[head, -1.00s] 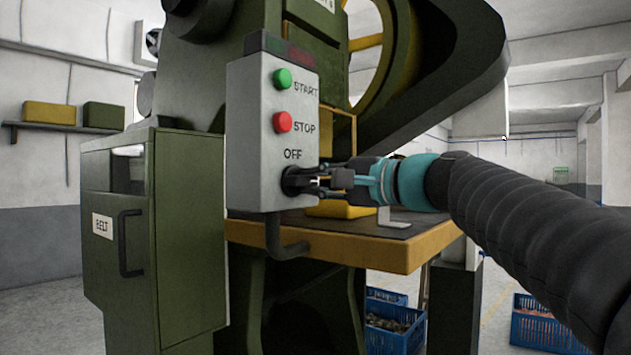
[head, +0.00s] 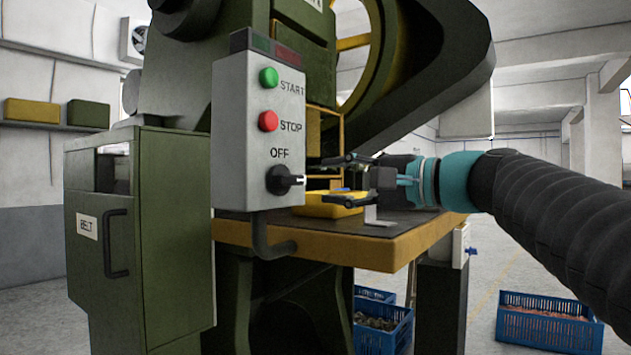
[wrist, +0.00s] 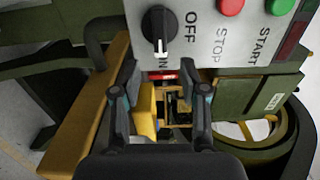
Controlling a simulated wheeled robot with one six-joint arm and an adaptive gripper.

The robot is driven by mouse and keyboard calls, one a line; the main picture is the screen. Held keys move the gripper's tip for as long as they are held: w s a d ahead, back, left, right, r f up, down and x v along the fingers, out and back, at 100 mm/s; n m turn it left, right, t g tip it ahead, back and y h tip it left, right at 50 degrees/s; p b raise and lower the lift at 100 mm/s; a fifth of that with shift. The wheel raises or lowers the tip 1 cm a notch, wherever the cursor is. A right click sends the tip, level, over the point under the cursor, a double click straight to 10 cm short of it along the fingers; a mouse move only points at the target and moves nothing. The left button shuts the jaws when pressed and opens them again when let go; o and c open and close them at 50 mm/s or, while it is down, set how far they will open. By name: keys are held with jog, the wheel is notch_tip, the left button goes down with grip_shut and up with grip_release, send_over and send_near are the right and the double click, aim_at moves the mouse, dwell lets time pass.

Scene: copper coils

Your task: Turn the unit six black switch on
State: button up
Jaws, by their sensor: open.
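The black rotary switch (head: 284,180) is on the lower front of the grey control box (head: 232,150), below the word OFF. Its white mark points right in the head view. In the wrist view the switch (wrist: 159,30) has its mark pointing down at a partly covered label, apparently ON, away from OFF. My gripper (head: 336,181) is open and empty to the right of the switch, apart from it. In the wrist view my gripper (wrist: 159,76) has its two fingers spread below the switch. No unit number is readable.
A green START button (head: 268,78) and a red STOP button (head: 268,121) sit above the switch. The yellow-edged press table (head: 330,248), with a yellow tray (head: 328,205), lies below my gripper. A blue crate (head: 545,325) is on the floor at right.

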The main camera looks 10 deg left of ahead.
jog(key=shift+v, duration=2.5)
jog(key=w+f+h, duration=0.1)
jog(key=f, duration=0.2)
jog(key=w+d+f+h, duration=0.1)
jog(key=f, duration=0.3)
jog(key=w+d+f+h, duration=0.1)
jog(key=f+h, duration=0.1)
jog(key=f, duration=0.2)
jog(key=shift+w+d+f+t, duration=0.15)
jog(key=shift+d+t, duration=0.05)
jog(key=shift+t, duration=0.2)
jog(key=s+d+f+g+h, duration=0.1)
jog(key=s+d+f+h, duration=0.15)
jog(key=f, duration=0.45)
jog(key=s+d+f+h, duration=0.2)
jog(key=d+f+h, duration=0.1)
jog(key=f, duration=0.5)
jog(key=s+d+f+n+h+p, duration=0.1)
jog(key=s+d+f+n+h, duration=0.1)
jog(key=s+d+f, duration=0.3)
jog(key=s+d+f+n+g+h, duration=0.1)
jog(key=s+d+f+h, duration=0.4)
jog(key=s+f, duration=0.6)
jog(key=shift+s+d+f+n+p, duration=0.25)
jog(key=shift+s+d+n+p, duration=0.1)
jog(key=shift+s+d+n, duration=0.4)
jog(key=shift+d, duration=0.1)
